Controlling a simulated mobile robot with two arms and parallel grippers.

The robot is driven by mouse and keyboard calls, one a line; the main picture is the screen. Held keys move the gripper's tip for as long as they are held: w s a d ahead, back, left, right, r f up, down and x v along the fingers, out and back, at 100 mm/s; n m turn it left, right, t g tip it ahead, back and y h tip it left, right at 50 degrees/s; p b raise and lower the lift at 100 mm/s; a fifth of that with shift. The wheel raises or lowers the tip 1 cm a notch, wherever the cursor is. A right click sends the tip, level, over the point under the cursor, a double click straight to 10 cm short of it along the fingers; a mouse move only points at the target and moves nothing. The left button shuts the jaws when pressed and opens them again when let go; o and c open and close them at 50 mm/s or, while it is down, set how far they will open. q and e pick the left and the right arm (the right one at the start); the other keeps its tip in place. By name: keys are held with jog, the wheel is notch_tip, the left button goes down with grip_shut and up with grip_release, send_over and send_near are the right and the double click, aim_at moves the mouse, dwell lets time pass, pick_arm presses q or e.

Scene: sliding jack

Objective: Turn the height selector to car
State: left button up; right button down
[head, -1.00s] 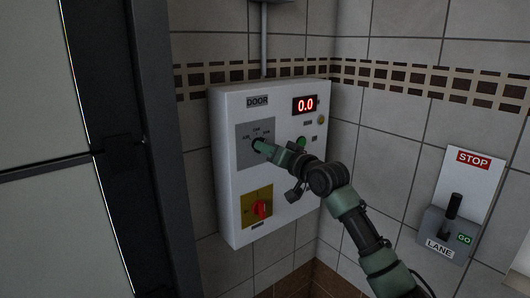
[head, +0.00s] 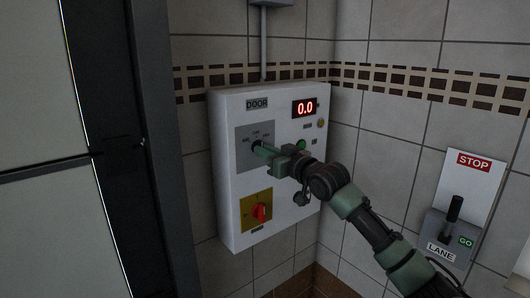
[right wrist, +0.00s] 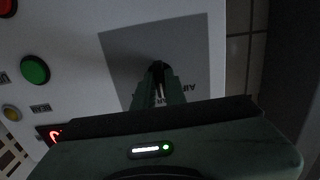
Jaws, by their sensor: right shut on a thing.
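The height selector (head: 256,144) is a small dark knob on a grey square plate on the white DOOR panel (head: 229,190). Small labels sit around it, too small to read surely. My right gripper (head: 261,149) reaches it from the lower right, its narrow green fingers shut on the knob. In the right wrist view the dark knob (right wrist: 157,67) shows between the fingertips (right wrist: 158,78). The fingers hide part of the knob, so I cannot tell which label it points to. My left gripper is not in view.
A red rotary switch (head: 260,212) on a yellow plate sits below. A red display (head: 305,107) reads 0.0. A green button (right wrist: 35,69) is beside the grey plate. A STOP/GO lane lever (head: 453,210) is on the right wall. A dark door frame stands at left.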

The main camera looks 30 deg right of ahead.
dwell(0.3)
jog(key=c, duration=1.5)
grip_release()
jog(key=shift+o, duration=0.2)
jog(key=shift+s, duration=0.1)
jog(key=s+b, duration=0.4)
jog(key=s, duration=0.3)
jog(key=shift+s+d, duration=0.3)
jog(key=shift+s, duration=0.05)
